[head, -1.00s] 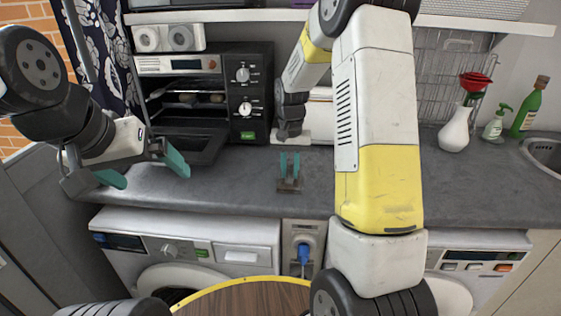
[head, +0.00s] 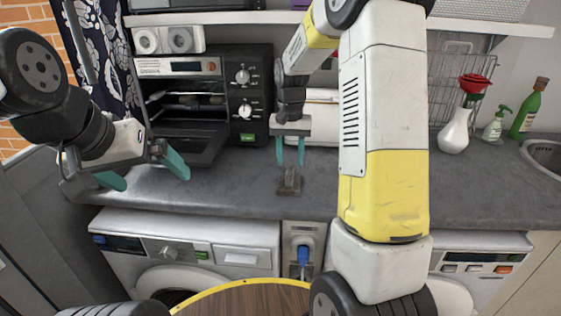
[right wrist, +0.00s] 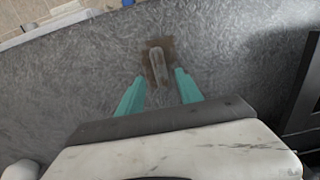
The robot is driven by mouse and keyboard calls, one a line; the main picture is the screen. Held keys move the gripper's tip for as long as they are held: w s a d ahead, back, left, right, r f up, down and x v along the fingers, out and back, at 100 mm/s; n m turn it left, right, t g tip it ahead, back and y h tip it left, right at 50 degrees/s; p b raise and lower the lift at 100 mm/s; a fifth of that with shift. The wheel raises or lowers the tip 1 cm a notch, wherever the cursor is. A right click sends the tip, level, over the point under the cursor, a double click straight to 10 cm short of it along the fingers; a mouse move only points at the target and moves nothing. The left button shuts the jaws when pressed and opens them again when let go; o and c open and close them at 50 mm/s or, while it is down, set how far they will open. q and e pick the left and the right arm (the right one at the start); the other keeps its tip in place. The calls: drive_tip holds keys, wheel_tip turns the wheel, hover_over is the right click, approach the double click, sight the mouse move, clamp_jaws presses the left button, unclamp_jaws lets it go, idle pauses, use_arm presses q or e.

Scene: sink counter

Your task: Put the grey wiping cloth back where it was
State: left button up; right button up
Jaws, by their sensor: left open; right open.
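The grey wiping cloth (head: 290,179) looks like a small narrow strip lying on a brownish patch on the counter, in front of the oven. In the right wrist view the strip (right wrist: 158,66) lies on the brown patch (right wrist: 169,45), just beyond and between the fingertips in the picture. My right gripper (head: 290,162) is open and empty, with its fingers pointing down above and behind the cloth, apart from it. My left gripper (head: 146,178) is open and empty over the left end of the counter.
A black oven (head: 185,100) with its door down stands at the back left. The counter (head: 235,190) around the cloth is clear.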

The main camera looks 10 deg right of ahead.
sight(290, 172)
wheel_tip(290, 172, up, 7)
drive_tip(key=s+r+n+t+y, duration=0.1)
drive_tip(key=s+r+n+t, duration=0.15)
drive_tip(key=s+r, duration=0.7)
drive_tip(key=s+a+f+n+t+y, duration=0.1)
drive_tip(key=s+a+f+t, duration=0.1)
drive_tip(key=s, duration=1.2)
drive_tip(key=shift+s+t, duration=0.4)
drive_tip(key=shift+t, duration=0.45)
drive_tip(key=shift+a, duration=0.15)
